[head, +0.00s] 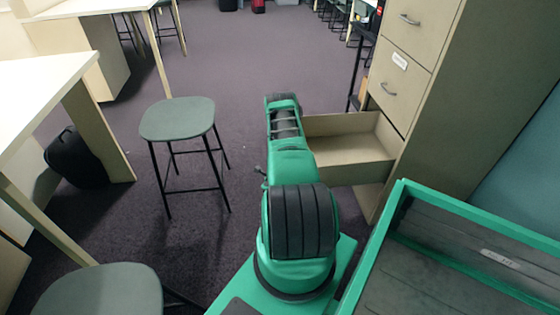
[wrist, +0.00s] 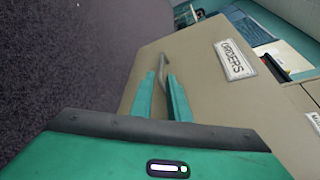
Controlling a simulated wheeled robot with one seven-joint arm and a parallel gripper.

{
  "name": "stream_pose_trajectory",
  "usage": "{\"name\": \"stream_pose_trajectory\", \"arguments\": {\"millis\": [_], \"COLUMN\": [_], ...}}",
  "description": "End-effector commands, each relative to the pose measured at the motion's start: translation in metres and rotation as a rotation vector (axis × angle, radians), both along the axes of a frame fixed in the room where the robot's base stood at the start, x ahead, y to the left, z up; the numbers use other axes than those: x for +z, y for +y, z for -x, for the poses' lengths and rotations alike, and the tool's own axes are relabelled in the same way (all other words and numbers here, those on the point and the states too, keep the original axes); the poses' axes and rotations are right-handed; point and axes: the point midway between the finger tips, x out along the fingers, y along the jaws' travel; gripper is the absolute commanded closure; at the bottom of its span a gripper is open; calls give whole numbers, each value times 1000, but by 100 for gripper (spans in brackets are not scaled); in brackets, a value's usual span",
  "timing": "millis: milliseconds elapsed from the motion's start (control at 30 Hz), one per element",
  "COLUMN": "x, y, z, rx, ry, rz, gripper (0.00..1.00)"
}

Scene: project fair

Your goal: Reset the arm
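My gripper (wrist: 162,76) shows in the wrist view with its two green fingers apart. The handle (wrist: 163,66) of a drawer front (wrist: 205,75) marked ORDERS stands between the fingertips. A small gap seems to show beside the handle, so I do not see a firm grip. In the head view my green arm reaches forward to the pulled-out drawer (head: 345,165) of a beige cabinet.
The beige cabinet (head: 405,65) has shut drawers above the open one. A green-rimmed tray (head: 385,240) is at the lower right. A stool (head: 178,118) and a white table (head: 40,95) stand at left. Carpet (head: 235,50) is clear ahead.

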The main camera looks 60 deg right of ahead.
Motion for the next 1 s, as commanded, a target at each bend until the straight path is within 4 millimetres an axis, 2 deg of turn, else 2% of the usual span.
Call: {"name": "stream_pose_trajectory", "arguments": {"millis": [200,833,933,1000], "x": [3,3,10,23], "y": [7,7,7,7], "z": [2,3,-6,-23], "rx": [1,0,23,71], "ry": [0,-1,5,16], "rz": [3,3,12,28], "gripper": [85,85,85,85]}}
